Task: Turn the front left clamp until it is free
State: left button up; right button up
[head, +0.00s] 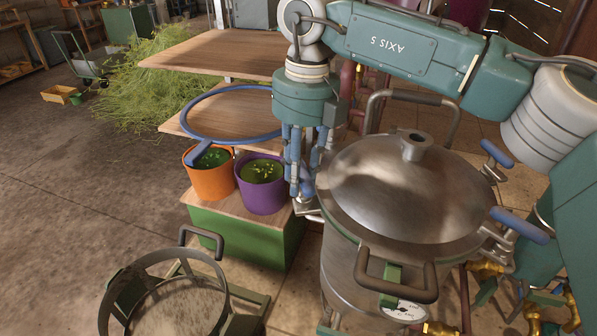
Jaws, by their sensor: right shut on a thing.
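The still (400,260) is a steel pot with a domed lid (405,185), seated on its top. The front left clamp (309,209) is at the pot's left rim; its metal bracket shows, but its handle is mostly hidden by my right gripper. My right gripper (304,188) points down from above and is shut on this clamp. Two other clamps with blue handles show on the right side of the rim, one farther back (497,154) and one nearer (520,225). My left gripper is out of view.
An orange bucket (207,183) and a purple bucket (262,197) stand on a green wooden-topped step (250,240), close left of my gripper. An open metal basket (165,300) is at the front left. Open floor lies farther left.

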aim_at(304, 169)
jog(key=o, duration=1.1)
jog(key=shift+r, duration=0.1)
jog(key=shift+s, duration=0.1)
jog(key=shift+d, duration=0.1)
jog(key=shift+r, duration=0.4)
notch_tip(304, 169, up, 11)
jog(key=shift+d, duration=0.35)
jog(key=shift+r, duration=0.1)
